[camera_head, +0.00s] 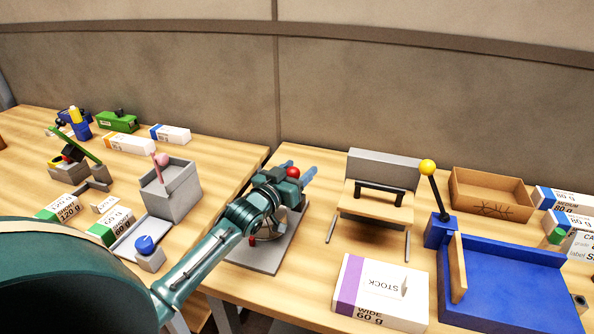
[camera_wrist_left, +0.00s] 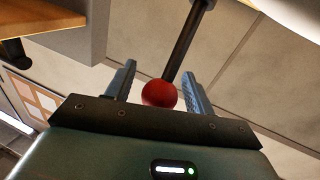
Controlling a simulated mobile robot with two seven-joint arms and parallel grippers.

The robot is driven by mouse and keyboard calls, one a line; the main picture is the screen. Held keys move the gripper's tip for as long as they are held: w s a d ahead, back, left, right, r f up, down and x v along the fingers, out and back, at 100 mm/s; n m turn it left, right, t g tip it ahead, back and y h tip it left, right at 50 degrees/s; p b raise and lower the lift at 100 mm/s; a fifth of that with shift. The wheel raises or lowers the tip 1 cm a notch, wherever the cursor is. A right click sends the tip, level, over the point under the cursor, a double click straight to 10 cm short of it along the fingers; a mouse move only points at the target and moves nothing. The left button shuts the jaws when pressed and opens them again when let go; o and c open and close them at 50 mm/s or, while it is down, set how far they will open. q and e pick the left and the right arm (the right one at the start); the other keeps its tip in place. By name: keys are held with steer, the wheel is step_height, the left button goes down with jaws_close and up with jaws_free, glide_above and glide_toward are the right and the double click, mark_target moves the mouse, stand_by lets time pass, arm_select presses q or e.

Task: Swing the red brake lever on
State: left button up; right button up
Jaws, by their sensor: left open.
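The red brake lever's ball knob (camera_head: 293,172) shows at my left gripper (camera_head: 309,173) in the head view. In the left wrist view the red ball (camera_wrist_left: 159,93) sits on a dark rod (camera_wrist_left: 184,45), between the two fingers of my left gripper (camera_wrist_left: 157,82). The fingers are open, with a gap on the ball's right side. The lever's grey base plate (camera_head: 262,258) lies on the table under my left arm, which hides much of the lever's mount. My right gripper is not in view.
Right of the lever stands a wooden stand with a black handle (camera_head: 384,190). A STOCK ream (camera_head: 381,290), a blue tray (camera_head: 515,285) with a yellow-knobbed lever (camera_head: 428,167), and a cardboard box (camera_head: 490,195) lie further right. A grey box (camera_head: 170,190) stands left. A gap separates the tables.

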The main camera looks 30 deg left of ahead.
arm_select(q)
jaws_close()
stand_by(0.5)
